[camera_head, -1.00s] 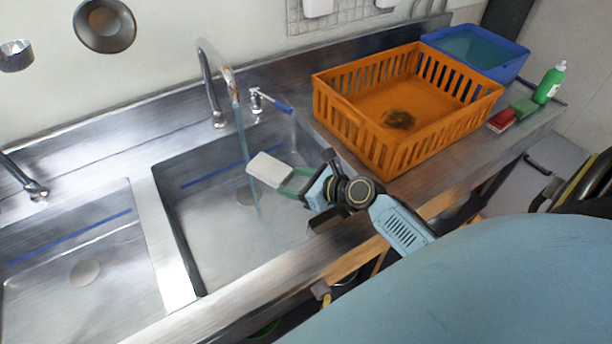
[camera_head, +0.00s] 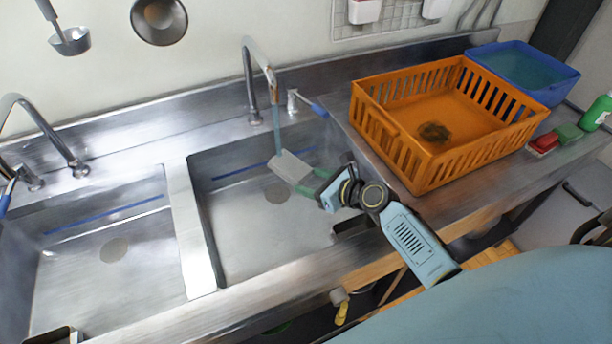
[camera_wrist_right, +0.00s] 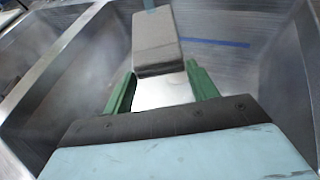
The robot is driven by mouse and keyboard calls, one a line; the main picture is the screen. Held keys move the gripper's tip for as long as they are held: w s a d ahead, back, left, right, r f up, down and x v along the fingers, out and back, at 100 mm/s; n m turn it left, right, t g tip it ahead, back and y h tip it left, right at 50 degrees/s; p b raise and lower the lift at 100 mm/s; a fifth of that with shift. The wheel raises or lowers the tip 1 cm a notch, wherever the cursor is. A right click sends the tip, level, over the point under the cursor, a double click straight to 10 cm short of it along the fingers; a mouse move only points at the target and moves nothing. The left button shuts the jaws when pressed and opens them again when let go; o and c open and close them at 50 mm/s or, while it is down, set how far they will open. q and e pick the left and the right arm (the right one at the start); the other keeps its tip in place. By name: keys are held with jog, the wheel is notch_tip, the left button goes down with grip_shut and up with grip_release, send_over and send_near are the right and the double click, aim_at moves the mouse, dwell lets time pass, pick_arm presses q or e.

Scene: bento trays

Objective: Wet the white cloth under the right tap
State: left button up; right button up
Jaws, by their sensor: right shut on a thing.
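The white cloth (camera_head: 290,167), a flat block that now looks greyish, is held over the right basin (camera_head: 250,235). My right gripper (camera_head: 309,181), with green fingers, is shut on its near end. The right tap (camera_head: 248,85) runs, and its water stream (camera_head: 276,125) comes down onto the far left part of the cloth. In the right wrist view, the cloth (camera_wrist_right: 157,42) lies at the tips of the green fingers, and the stream (camera_wrist_right: 149,4) meets its far end. My left gripper is not in view.
An orange crate (camera_head: 398,150) stands on the counter right of the basin, with a blue tub (camera_head: 555,92) behind it. A red sponge (camera_head: 543,143), a green sponge (camera_head: 569,133) and a green bottle (camera_head: 597,112) lie farther right. The left basin (camera_head: 95,285) is empty.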

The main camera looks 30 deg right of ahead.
jog(key=s+d, duration=0.3)
jog(key=s, duration=0.4)
jog(key=shift+d+p, duration=0.4)
jog(key=shift+p, duration=0.05)
dwell(1.2)
jog(key=s+d+r+p, duration=0.2)
jog(key=s+r+p, duration=0.2)
jog(key=shift+s+d, duration=0.15)
jog(key=shift+s, duration=0.15)
dwell(0.5)
